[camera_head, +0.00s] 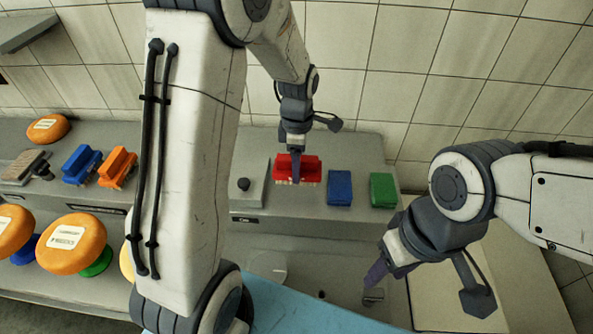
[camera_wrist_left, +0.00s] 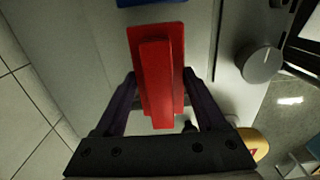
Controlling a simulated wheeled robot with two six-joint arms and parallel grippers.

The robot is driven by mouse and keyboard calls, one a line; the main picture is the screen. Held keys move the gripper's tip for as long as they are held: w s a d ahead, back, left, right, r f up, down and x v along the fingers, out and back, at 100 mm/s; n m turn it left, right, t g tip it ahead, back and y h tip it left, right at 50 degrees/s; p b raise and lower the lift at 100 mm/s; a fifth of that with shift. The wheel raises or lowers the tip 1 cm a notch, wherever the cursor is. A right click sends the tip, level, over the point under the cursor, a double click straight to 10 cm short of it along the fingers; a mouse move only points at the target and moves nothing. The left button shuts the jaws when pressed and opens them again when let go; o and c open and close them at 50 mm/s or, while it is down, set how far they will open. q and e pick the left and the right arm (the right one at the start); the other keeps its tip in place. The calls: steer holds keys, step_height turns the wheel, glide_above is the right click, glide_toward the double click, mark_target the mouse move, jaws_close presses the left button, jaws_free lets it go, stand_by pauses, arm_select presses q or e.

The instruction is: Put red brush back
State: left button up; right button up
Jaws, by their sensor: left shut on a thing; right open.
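The red brush (camera_head: 311,168) is at the back counter, between a small box with a black knob and a blue block. My left gripper (camera_head: 295,172) reaches down over it from above. In the left wrist view the red brush (camera_wrist_left: 161,75) lies between the two dark fingers of the left gripper (camera_wrist_left: 160,95), which is shut on its raised handle. I cannot tell whether the bristles touch the counter. My right gripper (camera_head: 372,285) is open and empty, low at the right, in front of the counter.
A blue block (camera_head: 339,188) and a green block (camera_head: 383,190) stand right of the brush. The black-knobbed box (camera_head: 244,190) stands close on its left. Blue (camera_head: 81,165) and orange (camera_head: 117,168) brushes and orange cheese wheels (camera_head: 72,243) are further left. A tiled wall rises behind.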

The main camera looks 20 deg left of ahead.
arm_select(q)
steer(key=f, duration=0.2)
steer(key=f+p, duration=0.1)
steer(key=shift+a+f, duration=0.2)
steer(key=shift+f, duration=0.35)
steer(key=shift+f, duration=0.1)
steer(key=shift+f, duration=0.15)
steer(key=o, duration=1.3)
